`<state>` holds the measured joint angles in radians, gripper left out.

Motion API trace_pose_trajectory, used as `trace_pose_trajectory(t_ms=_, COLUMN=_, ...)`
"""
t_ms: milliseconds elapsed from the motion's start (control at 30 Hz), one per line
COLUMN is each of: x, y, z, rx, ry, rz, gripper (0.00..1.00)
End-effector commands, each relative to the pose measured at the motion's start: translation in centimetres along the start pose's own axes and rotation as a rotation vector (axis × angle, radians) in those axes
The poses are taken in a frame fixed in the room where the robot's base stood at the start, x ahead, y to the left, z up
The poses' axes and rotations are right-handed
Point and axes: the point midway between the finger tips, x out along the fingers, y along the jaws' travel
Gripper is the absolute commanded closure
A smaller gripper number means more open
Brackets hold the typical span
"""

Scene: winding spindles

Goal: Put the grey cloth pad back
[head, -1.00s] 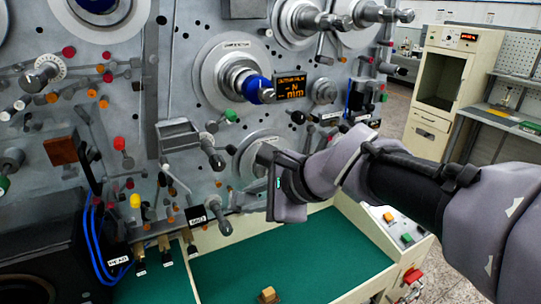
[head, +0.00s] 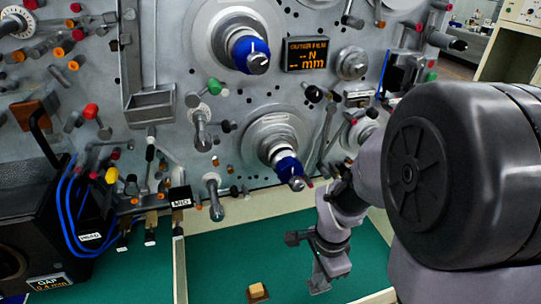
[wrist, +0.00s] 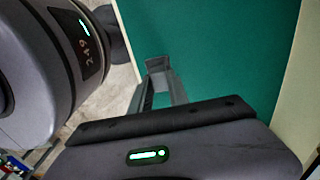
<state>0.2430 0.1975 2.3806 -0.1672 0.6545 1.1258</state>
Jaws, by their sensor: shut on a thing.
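My gripper (head: 318,272) hangs low over the green work surface (head: 225,262), in front of the machine face and right of a small tan block (head: 257,290). In the wrist view my gripper (wrist: 158,82) points at the green surface, its narrow grey fingers close together. They are shut on a small grey thing, which looks like the grey cloth pad; its edges blend with the fingers and my wrist hides part of it. I cannot tell whether it touches the surface.
A lower spindle with a blue core (head: 287,166) juts out above and left of my gripper. A grey tray (head: 151,104) and several knobs stick out at left. A black box with blue cables (head: 38,238) stands at far left. The green surface's middle is mostly clear.

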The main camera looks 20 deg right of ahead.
Motion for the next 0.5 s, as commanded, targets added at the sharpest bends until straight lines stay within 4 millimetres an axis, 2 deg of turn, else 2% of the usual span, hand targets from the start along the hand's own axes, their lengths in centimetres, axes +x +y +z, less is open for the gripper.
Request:
trace_pose_trajectory(t_ms=100, x=0.8, y=-2.5, z=-2.0, rx=0.001, ry=0.000, rz=-0.001, gripper=1.00)
trace_pose_trajectory(t_ms=300, x=0.9, y=-4.5, z=-3.5, rx=0.000, ry=0.000, rz=0.000, gripper=1.00)
trace_pose_trajectory(t_ms=433, x=4.0, y=-4.5, z=-3.5, rx=-0.002, ry=-0.001, rz=0.002, gripper=1.00)
trace_pose_trajectory(t_ms=500, x=4.7, y=-4.5, z=-3.5, rx=-0.002, ry=-0.001, rz=0.001, gripper=1.00)
